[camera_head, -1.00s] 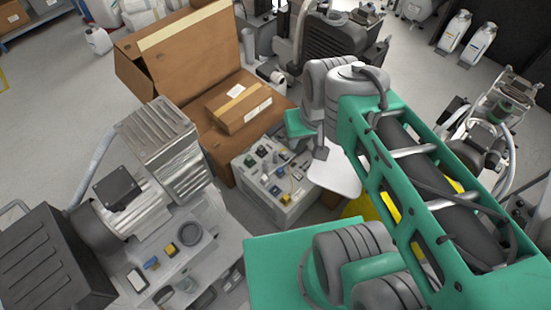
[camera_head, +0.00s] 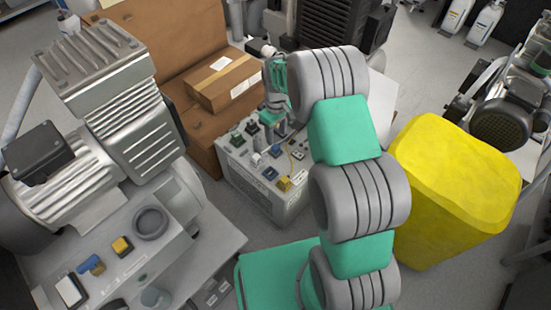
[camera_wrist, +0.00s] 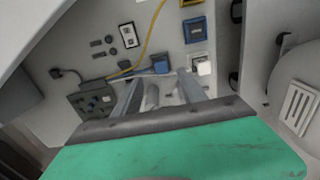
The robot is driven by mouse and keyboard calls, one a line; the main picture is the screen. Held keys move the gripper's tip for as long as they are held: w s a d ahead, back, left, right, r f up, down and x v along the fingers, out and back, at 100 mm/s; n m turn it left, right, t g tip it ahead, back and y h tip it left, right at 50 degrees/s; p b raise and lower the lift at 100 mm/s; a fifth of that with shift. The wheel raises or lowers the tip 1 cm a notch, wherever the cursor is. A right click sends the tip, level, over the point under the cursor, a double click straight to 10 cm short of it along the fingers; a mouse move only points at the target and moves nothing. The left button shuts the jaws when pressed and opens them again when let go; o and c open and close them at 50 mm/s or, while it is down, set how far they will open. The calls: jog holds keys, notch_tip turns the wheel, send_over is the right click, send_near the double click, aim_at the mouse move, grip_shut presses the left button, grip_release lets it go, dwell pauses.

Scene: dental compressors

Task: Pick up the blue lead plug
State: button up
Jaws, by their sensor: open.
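In the head view the blue plug (camera_head: 275,151) is small on top of the grey panel box (camera_head: 262,203), close to my gripper (camera_head: 271,136). I cannot tell whether a finger touches anything.
On the panel are a blue socket (camera_wrist: 195,30), a white block (camera_wrist: 204,68), a yellow cable (camera_wrist: 151,38) and a dark socket block (camera_wrist: 95,100). A cardboard box (camera_head: 222,80) stands behind, a yellow bin (camera_head: 455,190) to the right, and a compressor (camera_head: 110,100) to the left.

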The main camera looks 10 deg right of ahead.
aim_at(276, 146)
notch_tip(276, 146, down, 7)
jog(key=b, duration=0.3)
jog(key=shift+a+f, duration=0.15)
jog(key=shift+c, duration=0.6)
grip_shut()
